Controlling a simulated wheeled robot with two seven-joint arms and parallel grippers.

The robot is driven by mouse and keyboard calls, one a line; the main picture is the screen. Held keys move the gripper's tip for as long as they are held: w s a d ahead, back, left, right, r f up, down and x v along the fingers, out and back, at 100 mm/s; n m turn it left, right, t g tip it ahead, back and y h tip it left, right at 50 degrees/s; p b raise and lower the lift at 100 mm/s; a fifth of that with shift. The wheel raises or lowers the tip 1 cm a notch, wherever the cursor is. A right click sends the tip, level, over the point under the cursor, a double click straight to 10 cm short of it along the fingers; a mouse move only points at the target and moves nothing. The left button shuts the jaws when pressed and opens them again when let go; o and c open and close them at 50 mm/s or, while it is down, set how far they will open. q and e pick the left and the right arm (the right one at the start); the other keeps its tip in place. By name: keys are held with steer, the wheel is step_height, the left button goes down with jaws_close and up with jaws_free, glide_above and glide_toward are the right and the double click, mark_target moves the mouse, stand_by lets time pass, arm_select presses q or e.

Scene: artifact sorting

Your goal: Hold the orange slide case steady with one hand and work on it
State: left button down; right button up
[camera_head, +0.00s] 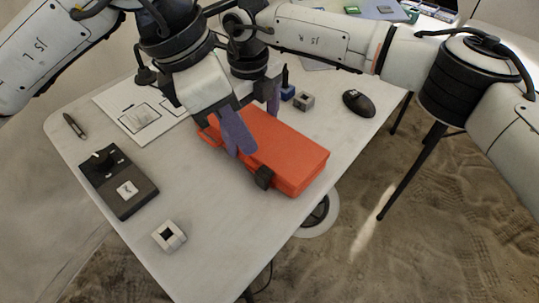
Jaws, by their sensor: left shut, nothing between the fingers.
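The orange slide case (290,150) lies flat and closed on the table, with a dark latch (263,177) on its near long side. My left gripper (238,146) has purple fingers pointing down over the case's near left part. It is shut with nothing between its fingers; whether it touches the case is unclear. My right gripper (273,98) is behind it, at the far side of the case, with a purple finger pointing down. The rest of it is hidden behind my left gripper, so its opening does not show.
A dark device with a knob (120,182) and a small white block (169,236) stand at left on the table (215,235). A pen (74,126) and printed sheet (135,110) lie farther back.

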mark_target(264, 178)
arm_select(q)
steer(key=s+d+n+y, duration=0.3)
steer(key=d+n, duration=0.2)
steer(key=n, duration=0.6)
steer(key=s+d+n+t+y, duration=0.1)
steer(key=s+d+n+y, duration=0.1)
steer(key=n, duration=1)
steer(key=s+d, duration=0.1)
steer(key=d, duration=0.1)
steer(key=shift+d+r+t+y, duration=0.3)
steer(key=shift+d+y, duration=0.05)
steer(key=shift+y, duration=0.05)
steer(key=x, duration=0.9)
steer(key=shift+f, duration=0.15)
steer(key=shift+w+a+f, duration=0.2)
steer(key=shift+w+a, duration=0.35)
steer(key=shift+w, duration=0.05)
steer(key=shift+w+a+f, duration=0.2)
steer(key=shift+w+a, duration=0.3)
steer(key=shift+w, duration=0.1)
steer(key=shift+w+a, duration=0.35)
